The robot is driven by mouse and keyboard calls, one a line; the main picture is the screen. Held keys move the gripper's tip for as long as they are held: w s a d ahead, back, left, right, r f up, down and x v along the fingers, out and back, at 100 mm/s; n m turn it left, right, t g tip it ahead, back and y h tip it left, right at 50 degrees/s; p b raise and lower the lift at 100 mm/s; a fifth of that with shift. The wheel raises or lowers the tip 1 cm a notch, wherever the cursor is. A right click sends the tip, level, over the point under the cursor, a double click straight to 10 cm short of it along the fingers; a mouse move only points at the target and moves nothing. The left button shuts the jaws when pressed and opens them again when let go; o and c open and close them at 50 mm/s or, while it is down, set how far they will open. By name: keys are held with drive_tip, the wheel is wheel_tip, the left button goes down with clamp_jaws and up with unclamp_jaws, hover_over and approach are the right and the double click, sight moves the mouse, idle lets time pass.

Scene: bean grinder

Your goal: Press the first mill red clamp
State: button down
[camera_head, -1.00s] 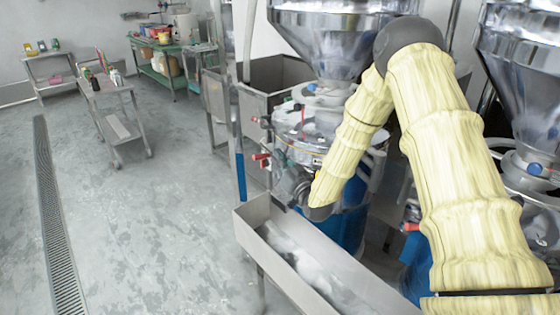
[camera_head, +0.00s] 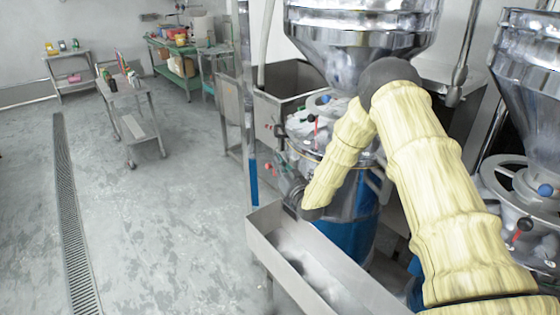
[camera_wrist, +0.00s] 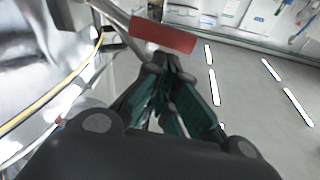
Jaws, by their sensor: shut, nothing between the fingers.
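The first mill (camera_head: 318,140) is a metal grinder with a large hopper above a blue body, right of centre in the head view. A red clamp handle (camera_wrist: 163,35) lies just past my fingertips in the wrist view. My gripper (camera_wrist: 172,75) is shut and empty, its dark green-padded fingers pointing at the red handle. I cannot tell whether the fingertips touch it. Small red parts (camera_head: 270,168) show at the mill's left side.
A metal trough (camera_head: 262,236) stands in front of the mill. A second mill (camera_head: 530,190) is at the right. A metal trolley (camera_head: 132,112) and a green shelf (camera_head: 178,60) stand at the back. The floor at the left is clear, with a drain grate (camera_head: 72,225).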

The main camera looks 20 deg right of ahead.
drive_tip(key=shift+f, duration=0.1)
idle(0.3)
drive_tip(key=shift+a+f+b, duration=0.35)
drive_tip(key=shift+f+b, duration=0.1)
drive_tip(key=shift+b, duration=0.65)
drive_tip(key=shift+r, duration=0.1)
drive_tip(key=s+d+r+b, duration=0.1)
drive_tip(key=s+d+b, duration=0.1)
drive_tip(key=s, duration=0.9)
drive_tip(key=shift+s+d+r, duration=0.15)
drive_tip(key=shift+d+r, duration=0.05)
drive_tip(key=shift+d, duration=0.15)
